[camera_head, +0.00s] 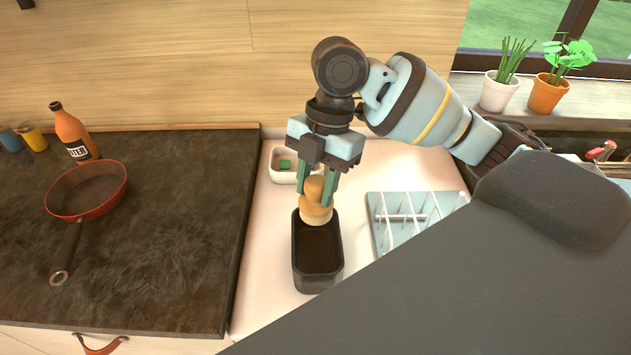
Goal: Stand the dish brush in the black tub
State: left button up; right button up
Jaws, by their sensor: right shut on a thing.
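The dish brush (316,203) has a tan, rounded body and hangs upright below my right gripper. My right gripper (317,188) points down with its green fingers shut on the brush's upper part. The black tub (318,285) stands on the white counter, an open rectangular container. The brush's lower end overlaps the tub's far rim in the head view. I cannot tell whether it is above the rim, behind it or slightly inside. The tub's visible inside looks empty. My left gripper is not in view.
A white dish (283,178) with a green item sits behind the tub. A pale blue rack (385,243) with white prongs is to the right. A dark countertop (160,270) at left holds a red pan (88,190) and an orange bottle (74,132). Plants stand on the sill.

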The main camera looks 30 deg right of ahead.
aim_at(317, 207)
jog(key=shift+f, duration=1.35)
jog(key=shift+d+f+b, duration=0.1)
jog(key=shift+f+b, duration=0.55)
jog(key=shift+f, duration=1.95)
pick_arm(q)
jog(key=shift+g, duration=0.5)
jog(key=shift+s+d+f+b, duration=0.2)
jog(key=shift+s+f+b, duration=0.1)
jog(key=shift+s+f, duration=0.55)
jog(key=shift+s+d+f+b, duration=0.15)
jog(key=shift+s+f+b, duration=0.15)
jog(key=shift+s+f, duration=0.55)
pick_arm(e)
jog(key=shift+f, duration=2.2)
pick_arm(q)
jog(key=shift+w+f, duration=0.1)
pick_arm(e)
jog(key=o, duration=1.1)
